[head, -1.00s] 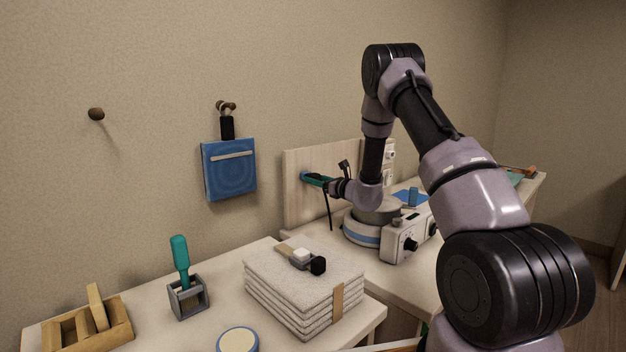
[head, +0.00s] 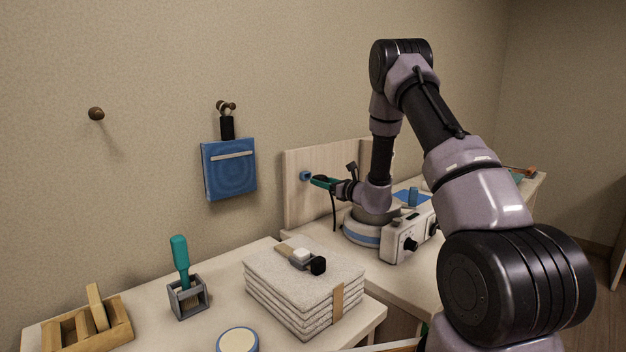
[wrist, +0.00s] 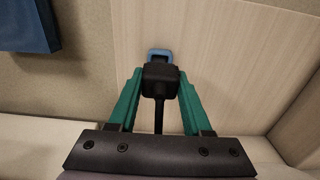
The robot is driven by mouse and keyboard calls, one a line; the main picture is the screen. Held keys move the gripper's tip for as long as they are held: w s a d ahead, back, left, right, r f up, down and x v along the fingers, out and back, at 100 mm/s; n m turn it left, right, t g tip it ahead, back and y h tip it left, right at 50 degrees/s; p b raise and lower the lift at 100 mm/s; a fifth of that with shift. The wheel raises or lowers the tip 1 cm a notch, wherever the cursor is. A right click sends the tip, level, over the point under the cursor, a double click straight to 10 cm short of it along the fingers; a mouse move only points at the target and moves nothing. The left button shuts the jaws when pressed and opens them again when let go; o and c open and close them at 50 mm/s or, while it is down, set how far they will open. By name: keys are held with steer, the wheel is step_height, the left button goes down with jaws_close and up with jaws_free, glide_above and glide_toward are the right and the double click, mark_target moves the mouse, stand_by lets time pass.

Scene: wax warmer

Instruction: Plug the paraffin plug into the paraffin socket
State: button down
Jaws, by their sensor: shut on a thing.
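My gripper (head: 318,181) has teal fingers shut on the black paraffin plug (wrist: 160,76), in front of the upright wooden panel. Its black cable (head: 333,212) hangs below the gripper. A blue holder-like fitting (head: 305,175) on the panel lies just beyond the fingertips. In the wrist view the blue fitting (wrist: 159,53) shows right behind the plug; I cannot tell if they touch. White socket-like fittings at the panel's right part are hidden behind my arm now, so I cannot make out the paraffin socket.
The wooden panel (head: 296,205) stands at the back of the counter. The wax warmer (head: 362,232) and a white control box (head: 402,244) stand below my forearm. Folded towels (head: 300,290) with a brush on top lie in front. A blue pouch (head: 229,170) hangs on the wall.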

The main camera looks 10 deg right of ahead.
steer(key=v, duration=0.5)
steer(key=shift+s+d, duration=0.1)
steer(key=shift+s, duration=0.1)
steer(key=shift+d, duration=0.15)
steer(key=shift+w+d+r, duration=1.5)
steer(key=shift+d+r, duration=0.05)
steer(key=shift+d, duration=3.85)
steer(key=shift+w+d+r, duration=1.5)
steer(key=shift+d, duration=3.9)
steer(key=w+d+f, duration=0.2)
steer(key=w+d, duration=0.8)
steer(key=d, duration=0.3)
steer(key=shift+w+d, duration=0.35)
steer(key=shift+d, duration=0.05)
